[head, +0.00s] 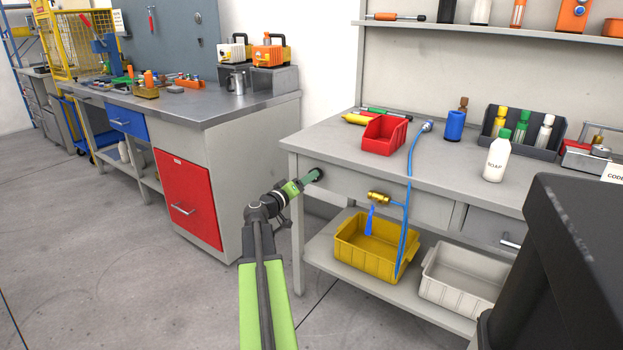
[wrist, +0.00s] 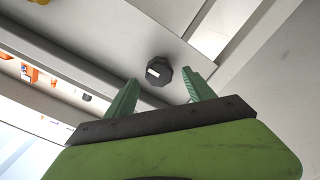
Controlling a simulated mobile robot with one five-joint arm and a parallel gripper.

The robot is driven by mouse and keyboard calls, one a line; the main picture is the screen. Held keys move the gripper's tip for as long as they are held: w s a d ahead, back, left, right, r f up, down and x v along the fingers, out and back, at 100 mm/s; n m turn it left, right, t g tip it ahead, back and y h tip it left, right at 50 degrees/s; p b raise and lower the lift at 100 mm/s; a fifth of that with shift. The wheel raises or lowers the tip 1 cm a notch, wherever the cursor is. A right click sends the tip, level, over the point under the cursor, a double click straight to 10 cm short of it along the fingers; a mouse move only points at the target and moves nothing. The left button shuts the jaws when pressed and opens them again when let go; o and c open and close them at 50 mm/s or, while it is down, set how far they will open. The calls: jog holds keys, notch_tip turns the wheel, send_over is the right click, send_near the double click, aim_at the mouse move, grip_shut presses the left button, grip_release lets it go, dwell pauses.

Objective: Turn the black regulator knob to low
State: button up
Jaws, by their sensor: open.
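The black regulator knob (wrist: 159,71) is on the pale front panel of the workbench. In the wrist view it is a dark many-sided knob with a white mark on its face. It lies just beyond and between the two green fingertips of my gripper (wrist: 160,92), which are spread apart and do not appear to touch it. In the head view the knob (head: 318,174) shows at the left end of the panel, right at the tip of my gripper (head: 309,178), which partly hides it. The knob's setting labels cannot be read.
A brass valve (head: 379,198) with a blue handle and a blue hose (head: 408,190) is right of the knob. A yellow bin (head: 350,262) stands on the lower shelf. A red bin (head: 384,134) sits on the bench top above. The floor left of the bench is clear.

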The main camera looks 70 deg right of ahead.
jog(key=v, duration=1.3)
jog(key=shift+a, duration=0.1)
